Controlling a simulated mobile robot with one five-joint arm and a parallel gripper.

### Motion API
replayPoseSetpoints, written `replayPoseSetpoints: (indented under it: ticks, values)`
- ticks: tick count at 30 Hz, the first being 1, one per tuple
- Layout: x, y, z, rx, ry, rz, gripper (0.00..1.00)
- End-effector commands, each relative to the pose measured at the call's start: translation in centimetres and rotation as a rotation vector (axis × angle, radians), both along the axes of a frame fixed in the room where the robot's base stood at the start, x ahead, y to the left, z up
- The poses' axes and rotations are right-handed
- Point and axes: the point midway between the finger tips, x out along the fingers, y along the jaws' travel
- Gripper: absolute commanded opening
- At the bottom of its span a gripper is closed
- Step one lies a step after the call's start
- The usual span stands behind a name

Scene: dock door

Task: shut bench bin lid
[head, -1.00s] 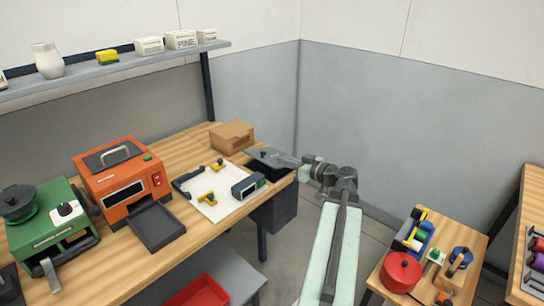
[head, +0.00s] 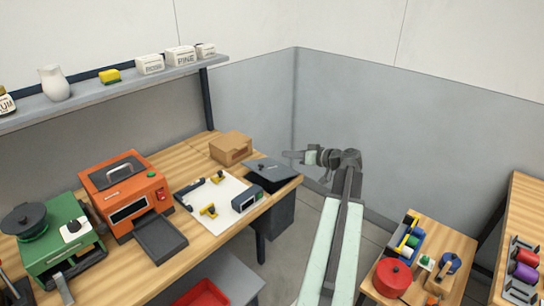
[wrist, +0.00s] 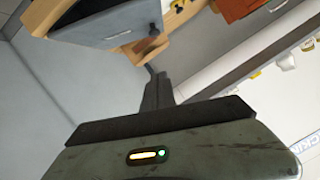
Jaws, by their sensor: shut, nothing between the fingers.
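The bench bin (head: 279,218) is a dark grey box at the right end of the wooden bench in the head view. My gripper (head: 287,154) is shut and empty, just above and behind the lid's right part, with a small gap in the picture. In the wrist view my gripper's dark fingers (wrist: 156,80) point up the picture. A grey box-like body, probably the bin (wrist: 118,20), shows beyond them at the top.
A cardboard box (head: 231,148) stands on the bench left of the lid. A white board (head: 215,203) with yellow clamps lies in front of it. An orange machine (head: 125,190) is further left. A small table with a red pot (head: 393,277) stands at right.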

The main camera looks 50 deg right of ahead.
Motion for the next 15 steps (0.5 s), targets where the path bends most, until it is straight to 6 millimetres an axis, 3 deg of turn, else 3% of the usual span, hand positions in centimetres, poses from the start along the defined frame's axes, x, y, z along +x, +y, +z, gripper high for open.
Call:
replayPoseSetpoints:
  ticks: [15]
  values:
    - [9.8, 1.4, -3.1, -0.001, 0.0, 0.004, 0.0]
